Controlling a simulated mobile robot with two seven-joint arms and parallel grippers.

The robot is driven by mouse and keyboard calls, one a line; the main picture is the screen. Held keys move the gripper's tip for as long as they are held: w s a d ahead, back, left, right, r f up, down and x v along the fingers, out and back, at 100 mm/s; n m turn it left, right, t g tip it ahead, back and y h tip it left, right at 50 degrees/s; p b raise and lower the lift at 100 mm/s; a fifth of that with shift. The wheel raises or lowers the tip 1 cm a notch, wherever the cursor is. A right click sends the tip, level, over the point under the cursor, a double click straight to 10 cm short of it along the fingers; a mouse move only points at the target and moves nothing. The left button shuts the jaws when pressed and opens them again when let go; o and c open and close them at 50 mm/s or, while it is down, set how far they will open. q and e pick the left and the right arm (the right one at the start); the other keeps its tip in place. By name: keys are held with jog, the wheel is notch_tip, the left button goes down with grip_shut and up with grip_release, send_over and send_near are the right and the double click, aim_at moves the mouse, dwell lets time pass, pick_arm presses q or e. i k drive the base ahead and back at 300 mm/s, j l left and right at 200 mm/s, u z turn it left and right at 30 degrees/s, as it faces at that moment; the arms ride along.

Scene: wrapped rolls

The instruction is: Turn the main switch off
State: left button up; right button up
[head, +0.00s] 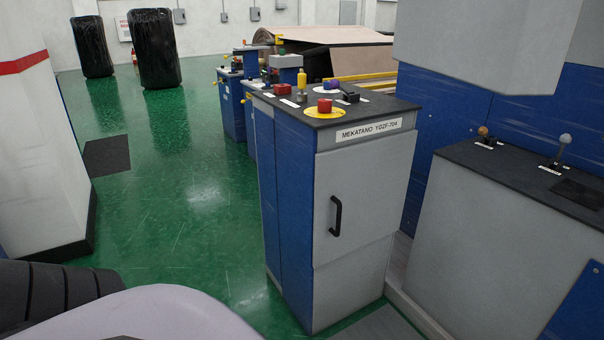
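A blue and grey control cabinet (364,190) labelled "MEKATANO" stands in the middle of the head view. Its dark top carries a red button (324,105) on a yellow disc, a black switch or lever (348,94), a blue and red control (330,85) on a white disc, a yellow control (302,80) and a small red button (282,88). I cannot tell which of these, if any, is the main switch, or its position. Neither of my grippers is in view.
A grey console (505,240) with an orange-knobbed lever (483,133) and a grey-knobbed lever (564,142) stands at right. A white machine (40,140) stands at left. Black-wrapped rolls (154,48) stand far back. Green floor (185,210) is clear left of the cabinet.

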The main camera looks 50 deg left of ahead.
aim_at(323, 104)
jog(key=u, duration=1.45)
jog(key=i+j+z, duration=0.15)
jog(key=i, duration=0.3)
jog(key=i+j+z, duration=0.1)
jog(key=i+j, duration=0.2)
jog(key=i, duration=0.1)
